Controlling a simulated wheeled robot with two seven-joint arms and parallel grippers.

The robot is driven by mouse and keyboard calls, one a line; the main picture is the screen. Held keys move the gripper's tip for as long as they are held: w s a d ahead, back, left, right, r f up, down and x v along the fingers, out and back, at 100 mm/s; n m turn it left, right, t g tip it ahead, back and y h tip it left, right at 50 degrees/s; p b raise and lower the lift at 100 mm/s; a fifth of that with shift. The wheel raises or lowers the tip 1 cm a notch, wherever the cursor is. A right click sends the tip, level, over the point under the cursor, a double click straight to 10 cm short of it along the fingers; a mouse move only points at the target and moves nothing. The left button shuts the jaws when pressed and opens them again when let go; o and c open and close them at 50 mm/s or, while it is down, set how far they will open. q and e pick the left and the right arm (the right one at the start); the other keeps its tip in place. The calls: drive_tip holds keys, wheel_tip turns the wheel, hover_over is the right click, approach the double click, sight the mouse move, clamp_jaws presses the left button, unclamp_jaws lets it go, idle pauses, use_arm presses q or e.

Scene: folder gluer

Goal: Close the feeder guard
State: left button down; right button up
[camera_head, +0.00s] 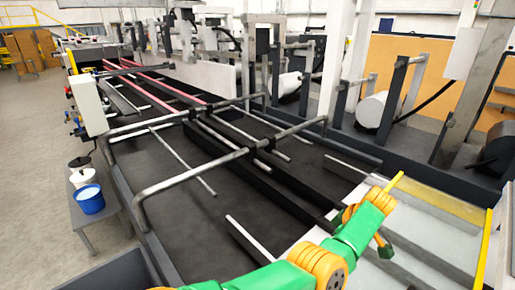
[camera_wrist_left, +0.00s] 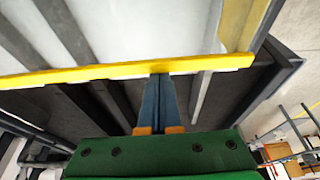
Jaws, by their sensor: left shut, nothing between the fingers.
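The feeder guard looks like a pale, see-through panel (camera_head: 430,235) with yellow edges, at the lower right of the head view. In the left wrist view, its yellow edge bar (camera_wrist_left: 90,73) crosses the picture, with the pale panel above it. My left gripper (camera_wrist_left: 159,77) is shut and empty. Its fingertips overlap the lower side of the yellow bar in that view; I cannot tell whether they touch it. In the head view my green and orange left arm reaches to the guard's near left side, and its fingertips cannot be made out. My right gripper is out of view.
The dark machine bed (camera_head: 190,190) with a bent metal tube rail (camera_head: 200,172) lies left of my arm. A blue bucket (camera_head: 90,202) stands on a side bench at the left. Rollers and posts line the right.

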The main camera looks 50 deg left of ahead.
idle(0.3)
use_arm(q)
wheel_tip(320, 180, up, 9)
drive_tip(key=shift+a+r, duration=0.2)
drive_tip(key=shift+a, duration=0.2)
